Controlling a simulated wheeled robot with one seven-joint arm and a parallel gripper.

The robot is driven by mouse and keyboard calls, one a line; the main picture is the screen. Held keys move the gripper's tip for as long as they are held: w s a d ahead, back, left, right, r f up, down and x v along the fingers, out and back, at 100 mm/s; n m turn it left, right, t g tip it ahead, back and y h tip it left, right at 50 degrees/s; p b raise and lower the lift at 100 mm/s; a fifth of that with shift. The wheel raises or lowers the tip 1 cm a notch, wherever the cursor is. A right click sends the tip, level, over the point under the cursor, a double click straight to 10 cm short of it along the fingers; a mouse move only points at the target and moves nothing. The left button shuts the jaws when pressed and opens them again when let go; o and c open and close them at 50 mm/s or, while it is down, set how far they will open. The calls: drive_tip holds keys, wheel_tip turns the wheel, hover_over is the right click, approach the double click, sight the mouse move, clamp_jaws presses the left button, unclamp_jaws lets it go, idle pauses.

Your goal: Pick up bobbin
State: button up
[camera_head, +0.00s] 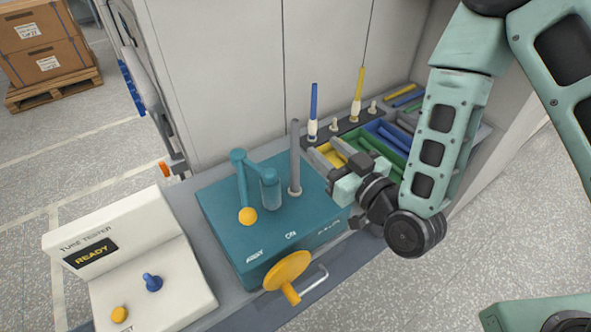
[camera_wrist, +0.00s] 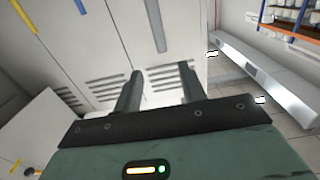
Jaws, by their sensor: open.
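No single object is clearly marked as the bobbin; several coloured tubes are in view. A blue tube (camera_head: 314,108) and a yellow tube (camera_head: 358,92) stand upright on pale pegs behind the tray. A grey tube (camera_head: 295,150) stands on the teal machine (camera_head: 225,225). The sorting tray (camera_head: 408,124) has coloured compartments, and some tubes lie at its far right. My gripper (camera_head: 326,156) is open with nothing between its fingers. It is over the tray's left front, right of the grey tube, and hides part of the tray. The open fingers also show in the wrist view (camera_wrist: 160,80).
The teal machine has a bent lever and a yellow handwheel (camera_head: 287,270). A white tube tester (camera_head: 130,265) reading READY stands at the left. Grey cabinets (camera_head: 225,70) close off the back. Boxes on a pallet (camera_head: 45,50) stand far off on the floor.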

sight(297, 127)
drive_tip(key=b+x, duration=0.1)
drive_tip(key=b, duration=0.2)
drive_tip(key=b+x, duration=0.1)
drive_tip(key=b, duration=0.3)
drive_tip(key=b+x, duration=0.1)
drive_tip(key=b, duration=0.3)
drive_tip(key=shift+w+a+f, duration=0.15)
drive_tip(key=shift+w+f, duration=0.05)
drive_tip(key=shift+f, duration=0.05)
drive_tip(key=shift+a+b, duration=0.1)
drive_tip(key=shift+b, duration=0.7)
drive_tip(key=p+x, duration=0.2)
drive_tip(key=x, duration=0.1)
drive_tip(key=shift+r, duration=0.3)
drive_tip(key=p+x, duration=0.2)
drive_tip(key=x, duration=0.2)
drive_tip(key=shift+w+a+f, duration=0.15)
drive_tip(key=shift+w+a, duration=0.15)
drive_tip(key=shift+c, duration=0.3)
clamp_jaws()
